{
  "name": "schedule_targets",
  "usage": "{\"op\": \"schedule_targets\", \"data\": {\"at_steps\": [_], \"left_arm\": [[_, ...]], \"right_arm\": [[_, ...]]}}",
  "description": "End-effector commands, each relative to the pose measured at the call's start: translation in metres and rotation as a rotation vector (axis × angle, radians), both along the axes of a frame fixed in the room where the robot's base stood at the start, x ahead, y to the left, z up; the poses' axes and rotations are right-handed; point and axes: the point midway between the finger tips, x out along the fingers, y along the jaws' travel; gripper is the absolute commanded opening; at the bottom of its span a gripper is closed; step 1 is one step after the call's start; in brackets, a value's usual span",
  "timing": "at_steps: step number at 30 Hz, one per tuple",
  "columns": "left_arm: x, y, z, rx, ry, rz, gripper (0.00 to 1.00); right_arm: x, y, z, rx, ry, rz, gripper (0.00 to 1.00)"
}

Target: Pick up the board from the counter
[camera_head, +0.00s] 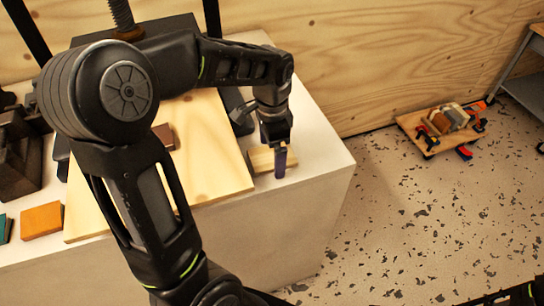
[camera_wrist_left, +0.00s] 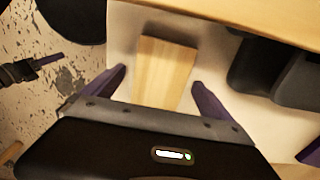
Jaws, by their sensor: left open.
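A small light wooden board (camera_head: 261,159) lies on the white counter (camera_head: 315,165), near its right end. The wrist view shows the board (camera_wrist_left: 165,72) as a slightly tapering wooden piece with a dark far end. My left gripper (camera_head: 279,160) is over the board, pointing down. In the wrist view its purple fingers (camera_wrist_left: 160,77) are spread apart, one on each side of the board, with visible gaps; the height between fingers and board is hard to judge. Part of the board is hidden behind the gripper in the head view.
A large wooden panel (camera_head: 215,150) lies left of the board, with a brown block (camera_head: 163,136) on it. An orange block (camera_head: 41,220) sits at the counter's left. Dark equipment stands behind. A wooden platform with tools (camera_head: 440,125) is on the speckled floor.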

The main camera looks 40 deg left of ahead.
Motion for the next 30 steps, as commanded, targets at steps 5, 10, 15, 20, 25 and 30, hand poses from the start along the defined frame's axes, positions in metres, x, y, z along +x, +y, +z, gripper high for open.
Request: {"op": "schedule_targets", "data": {"at_steps": [5,10,15,20,25,30], "left_arm": [[0.0000,0.0000,0.0002,0.000,0.000,0.000,0.87],[0.0000,0.0000,0.0002,0.000,0.000,0.000,0.73],[0.0000,0.0000,0.0002,0.000,0.000,0.000,0.60],[0.0000,0.0000,0.0001,0.000,0.000,0.000,0.46],[0.0000,0.0000,0.0001,0.000,0.000,0.000,0.33],[0.0000,0.0000,0.0002,0.000,0.000,0.000,0.29]], "right_arm": [[0.0000,0.0000,0.0000,0.000,0.000,0.000,0.36],[0.0000,0.0000,0.0000,0.000,0.000,0.000,0.36],[0.0000,0.0000,0.0000,0.000,0.000,0.000,0.36],[0.0000,0.0000,0.0000,0.000,0.000,0.000,0.36],[0.0000,0.0000,0.0000,0.000,0.000,0.000,0.36],[0.0000,0.0000,0.0000,0.000,0.000,0.000,0.36]]}}
